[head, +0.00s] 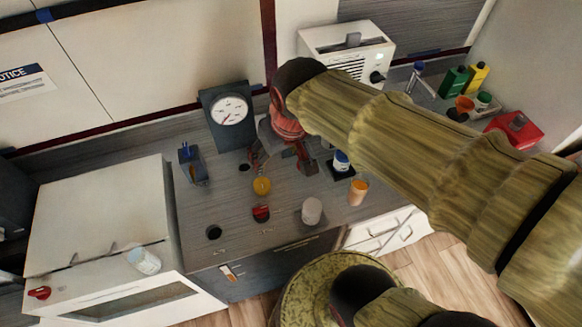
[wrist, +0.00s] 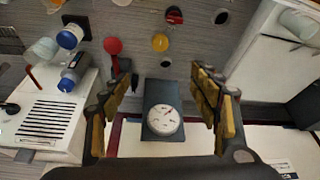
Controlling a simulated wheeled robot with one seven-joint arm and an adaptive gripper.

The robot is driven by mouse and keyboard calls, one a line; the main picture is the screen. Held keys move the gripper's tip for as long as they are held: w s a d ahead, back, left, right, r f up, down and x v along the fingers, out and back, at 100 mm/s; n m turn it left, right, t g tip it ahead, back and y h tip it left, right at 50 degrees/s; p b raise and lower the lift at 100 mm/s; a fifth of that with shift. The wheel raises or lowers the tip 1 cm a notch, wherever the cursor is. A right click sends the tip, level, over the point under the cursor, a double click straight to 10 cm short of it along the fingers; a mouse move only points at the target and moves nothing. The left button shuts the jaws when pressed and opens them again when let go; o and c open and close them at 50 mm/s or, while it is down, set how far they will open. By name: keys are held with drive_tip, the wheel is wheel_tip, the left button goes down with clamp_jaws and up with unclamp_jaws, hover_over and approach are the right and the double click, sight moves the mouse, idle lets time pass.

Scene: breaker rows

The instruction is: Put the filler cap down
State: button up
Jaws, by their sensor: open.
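My gripper (head: 281,158) is open above the back of the grey counter, in front of the gauge. In the wrist view its two fingers stand wide apart (wrist: 163,88) with nothing held between them. A round yellow cap-like piece (head: 262,186) sits on the counter just in front of the gripper, apart from the fingers; it also shows in the wrist view (wrist: 160,42). A dark red round piece (head: 261,213) sits nearer the counter's front edge. I cannot tell for sure which piece is the filler cap. A red ball-topped piece (wrist: 113,46) is beside one finger.
A dial gauge (head: 230,111) stands at the back. A white jar (head: 312,210), an orange cup (head: 358,191) and a blue-capped bottle (head: 341,161) stand to the right. A dark hole (head: 214,232) is at the front left. A white vented box (head: 345,50) stands behind.

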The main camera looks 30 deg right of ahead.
drive_tip(key=s+r+t, duration=0.1)
drive_tip(key=s+r, duration=0.1)
drive_tip(key=s, duration=0.4)
drive_tip(key=shift+s+r+t, duration=0.25)
drive_tip(key=shift+s+t, duration=0.05)
drive_tip(key=shift+s, duration=0.05)
wheel_tip(320, 180, down, 4)
drive_tip(key=b, duration=0.4)
drive_tip(key=shift+f, duration=0.1)
idle(0.3)
